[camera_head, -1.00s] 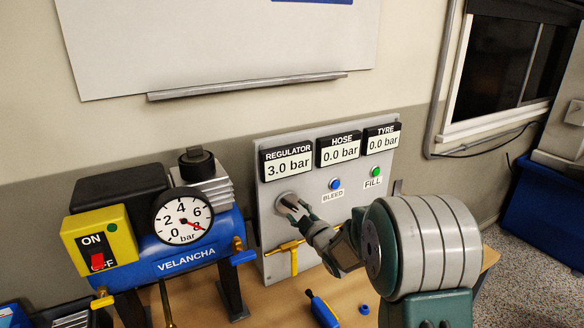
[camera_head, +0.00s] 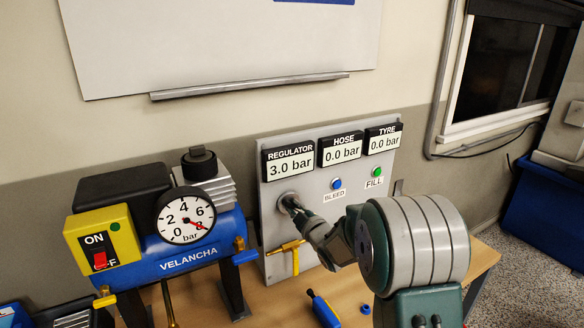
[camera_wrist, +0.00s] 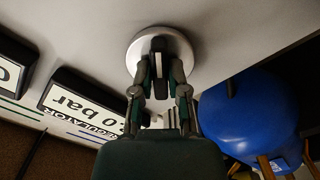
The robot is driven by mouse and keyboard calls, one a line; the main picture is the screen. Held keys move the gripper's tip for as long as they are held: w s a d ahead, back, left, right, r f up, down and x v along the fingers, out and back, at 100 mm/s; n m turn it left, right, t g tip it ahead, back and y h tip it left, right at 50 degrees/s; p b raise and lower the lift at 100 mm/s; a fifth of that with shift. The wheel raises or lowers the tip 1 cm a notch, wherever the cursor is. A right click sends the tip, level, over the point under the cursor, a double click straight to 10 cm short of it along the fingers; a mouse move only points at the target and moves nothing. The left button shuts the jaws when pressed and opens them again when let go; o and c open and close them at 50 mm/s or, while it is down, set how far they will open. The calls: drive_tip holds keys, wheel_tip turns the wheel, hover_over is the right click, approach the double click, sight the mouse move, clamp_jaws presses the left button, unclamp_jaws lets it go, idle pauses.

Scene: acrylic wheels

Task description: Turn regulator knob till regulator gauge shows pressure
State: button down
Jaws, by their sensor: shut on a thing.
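The regulator knob (camera_wrist: 157,62) is a dark bar with a light stripe on a round silver base, on the grey panel (camera_head: 318,224) below the regulator gauge. The regulator gauge (camera_head: 290,163) reads 3.0 bar. My gripper (camera_head: 291,203) is at the knob. In the wrist view my gripper (camera_wrist: 158,80) has its fingers closed on both sides of the knob. In the head view the fingers hide most of the knob.
The hose gauge (camera_head: 341,150) and tyre gauge (camera_head: 382,140) read 0.0 bar. A blue bleed button (camera_head: 336,183) and green fill button (camera_head: 377,171) sit below them. A yellow valve handle (camera_head: 287,248) is below the knob. The compressor (camera_head: 188,256) stands left.

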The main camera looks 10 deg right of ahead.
drive_tip(key=n, duration=0.3)
drive_tip(key=shift+a+r+n, duration=0.1)
drive_tip(key=shift+n, duration=0.3)
drive_tip(key=n, duration=0.4)
drive_tip(key=c, duration=0.5)
unclamp_jaws()
drive_tip(key=shift+a, duration=0.1)
drive_tip(key=v, duration=0.7)
drive_tip(key=shift+r, duration=0.15)
